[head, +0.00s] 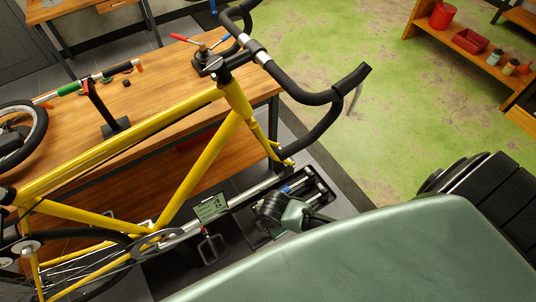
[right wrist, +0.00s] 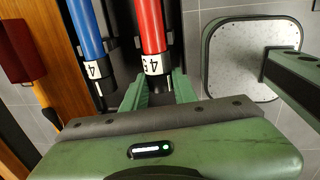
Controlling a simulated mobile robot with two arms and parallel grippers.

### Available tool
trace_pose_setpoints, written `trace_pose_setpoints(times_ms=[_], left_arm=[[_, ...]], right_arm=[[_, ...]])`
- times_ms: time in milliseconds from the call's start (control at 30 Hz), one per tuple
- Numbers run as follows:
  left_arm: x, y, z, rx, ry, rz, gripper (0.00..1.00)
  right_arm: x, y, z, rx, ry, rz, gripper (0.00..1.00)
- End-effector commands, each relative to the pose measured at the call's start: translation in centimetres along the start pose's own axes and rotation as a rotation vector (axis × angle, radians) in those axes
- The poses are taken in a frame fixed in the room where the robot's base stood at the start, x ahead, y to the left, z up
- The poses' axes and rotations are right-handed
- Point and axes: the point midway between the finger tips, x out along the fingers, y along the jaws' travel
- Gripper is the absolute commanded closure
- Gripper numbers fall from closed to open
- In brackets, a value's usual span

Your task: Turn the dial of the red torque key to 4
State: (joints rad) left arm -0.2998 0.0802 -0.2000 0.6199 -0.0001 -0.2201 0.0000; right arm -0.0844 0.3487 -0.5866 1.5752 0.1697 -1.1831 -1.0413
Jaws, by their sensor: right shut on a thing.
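The red torque key (right wrist: 151,25) stands beside a blue torque key (right wrist: 86,28) in the right wrist view. The red key's white dial ring (right wrist: 156,65) shows a 4 and, beside it, what looks like a 5. My right gripper (right wrist: 159,92) is shut on the dark end of the red key, just below the white ring; the exact contact is partly hidden. In the head view my right gripper (head: 290,214) is low beside the rack on the floor side of the bike. The red key is not clear there. My left gripper is not in view.
The yellow bike frame (head: 185,180) stands left of my right arm, its black handlebar (head: 310,97) reaching over. A small green card (head: 211,207) with dark digits is near the gripper. The wooden workbench (head: 165,75) is behind. Green floor at the upper right is open.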

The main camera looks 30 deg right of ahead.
Motion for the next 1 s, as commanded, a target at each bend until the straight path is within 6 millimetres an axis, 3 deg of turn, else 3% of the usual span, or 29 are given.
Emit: trace_pose_setpoints(times_ms=[267, 533, 1000], left_arm=[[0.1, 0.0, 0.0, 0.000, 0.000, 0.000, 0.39], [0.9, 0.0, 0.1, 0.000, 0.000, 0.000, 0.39], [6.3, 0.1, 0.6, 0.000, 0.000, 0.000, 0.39]], right_arm=[[0.0, 0.7, 0.0, 0.000, 0.002, -0.140, 1.00], [0.3, 1.1, 0.0, 0.001, 0.009, -0.386, 1.00], [1.1, 1.4, -0.1, 0.001, 0.022, -0.779, 1.00]])
